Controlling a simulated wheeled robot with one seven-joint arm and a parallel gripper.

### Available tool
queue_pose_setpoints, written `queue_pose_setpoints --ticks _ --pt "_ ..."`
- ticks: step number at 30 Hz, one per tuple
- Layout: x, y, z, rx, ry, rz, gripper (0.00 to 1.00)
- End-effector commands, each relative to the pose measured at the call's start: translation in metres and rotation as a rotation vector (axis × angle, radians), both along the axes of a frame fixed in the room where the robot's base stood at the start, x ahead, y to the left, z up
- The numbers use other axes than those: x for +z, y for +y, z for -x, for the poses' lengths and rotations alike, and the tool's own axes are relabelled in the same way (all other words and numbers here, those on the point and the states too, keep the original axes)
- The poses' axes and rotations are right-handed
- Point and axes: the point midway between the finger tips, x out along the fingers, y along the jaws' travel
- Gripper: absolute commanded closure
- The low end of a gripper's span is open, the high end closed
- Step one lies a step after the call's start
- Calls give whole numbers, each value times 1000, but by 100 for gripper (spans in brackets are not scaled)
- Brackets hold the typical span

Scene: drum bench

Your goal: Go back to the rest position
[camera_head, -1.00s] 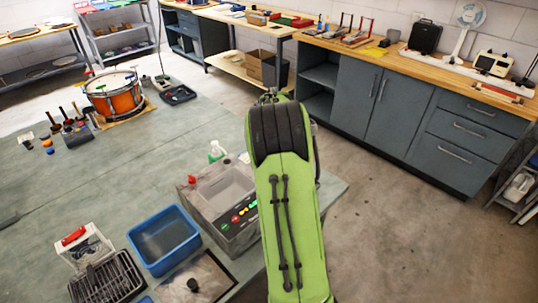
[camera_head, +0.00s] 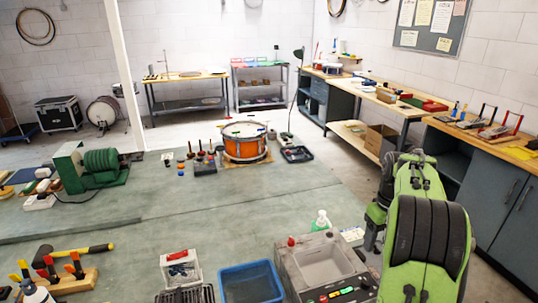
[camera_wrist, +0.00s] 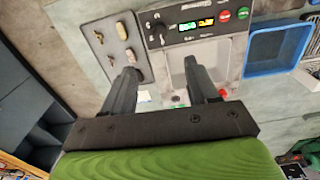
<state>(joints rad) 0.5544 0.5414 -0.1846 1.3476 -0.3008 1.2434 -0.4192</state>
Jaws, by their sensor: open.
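My arm, green with black ribbed joints, rises at the right of the head view, beside the bench. My gripper (camera_wrist: 160,68) shows in the wrist view with its two dark fingers spread apart and nothing between them. It is above the bench edge, over the grey machine with a basin (camera_wrist: 217,70) and a small panel of lit buttons. The same grey machine (camera_head: 322,258) stands at the bench's near right in the head view. My fingers are out of sight in the head view.
A blue tub (camera_head: 250,283) stands beside the machine. A white bottle (camera_head: 321,221) stands behind it. A grey plate with small parts (camera_wrist: 115,45) lies at the machine's other side. An orange drum (camera_head: 245,146) stands farther back. The middle of the green bench (camera_head: 240,205) is clear.

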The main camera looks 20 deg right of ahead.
Motion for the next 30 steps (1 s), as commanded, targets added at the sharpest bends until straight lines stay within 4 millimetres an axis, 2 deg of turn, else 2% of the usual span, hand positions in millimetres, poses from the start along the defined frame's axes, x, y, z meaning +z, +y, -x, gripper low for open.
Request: queue_pose_setpoints --ticks 2,4,8,9,12,16,18,22,25,30 --pt "8 9 0 1 -15 2 41" --pt "27 34 3 2 -54 7 41" --pt "70 110 28 -2 -161 11 41" --pt "79 133 40 -3 -194 11 41" --pt "93 184 78 1 -275 9 41" --pt "90 232 136 9 -375 5 41" --pt "82 247 164 12 -421 3 41" --pt "65 259 195 11 -476 1 41" --pt "60 261 203 9 -491 0 41" --pt "59 261 203 7 -489 1 41"
